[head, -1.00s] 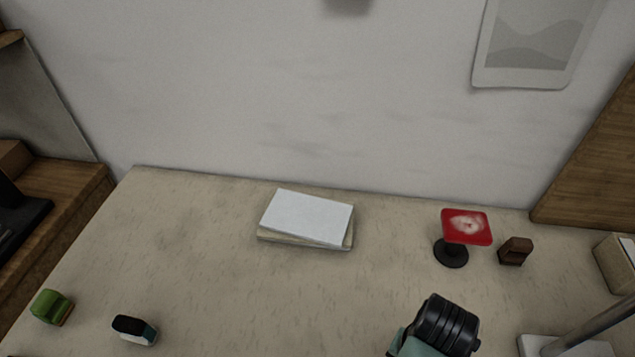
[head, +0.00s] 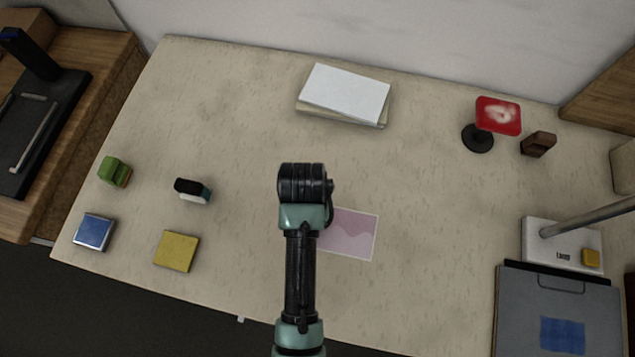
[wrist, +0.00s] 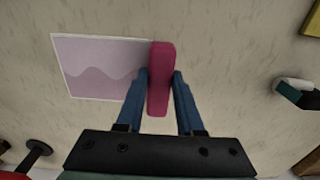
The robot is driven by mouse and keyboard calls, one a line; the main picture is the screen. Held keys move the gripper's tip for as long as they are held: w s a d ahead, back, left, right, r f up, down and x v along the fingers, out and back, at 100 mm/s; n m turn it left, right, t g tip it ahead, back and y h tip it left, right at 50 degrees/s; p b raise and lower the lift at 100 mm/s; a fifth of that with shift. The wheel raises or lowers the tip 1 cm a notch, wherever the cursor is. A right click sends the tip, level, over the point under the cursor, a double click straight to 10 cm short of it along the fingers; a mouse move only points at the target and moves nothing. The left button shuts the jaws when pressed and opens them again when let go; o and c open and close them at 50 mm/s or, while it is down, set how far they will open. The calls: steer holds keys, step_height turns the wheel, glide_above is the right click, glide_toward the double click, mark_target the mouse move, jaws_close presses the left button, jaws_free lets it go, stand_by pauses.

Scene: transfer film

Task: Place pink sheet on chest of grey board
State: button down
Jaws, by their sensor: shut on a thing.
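My gripper (wrist: 159,80) is shut on a magenta pad (wrist: 162,62), a thick rounded slab seen edge-on between the blue fingers in the wrist view. In the head view my arm hides the fingers and pad. A flat pale pink print with a wavy pattern (head: 350,236) lies on the table beside my arm; it also shows in the wrist view (wrist: 95,68), left of the held pad. The grey board (head: 518,318) lies at the lower right in the head view, with a wire clip at its top and a blue square (head: 563,334) on it. The picture's lower edge cuts it off.
A lamp base (head: 532,240) with a slanting pole stands just behind the board. A yellow pad (head: 177,251), blue pad (head: 94,232), green object (head: 113,171) and dark-and-white object (head: 192,190) are at left. Books (head: 345,92) and a red-topped stand (head: 498,116) are behind. The table's middle is mostly clear.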

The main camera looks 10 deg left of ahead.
steer(key=shift+f, duration=3.2)
steer(key=shift+f, duration=0.2)
steer(key=c, duration=0.5)
jaws_free()
steer(key=shift+c, duration=0.2)
steer(key=shift+r, duration=0.15)
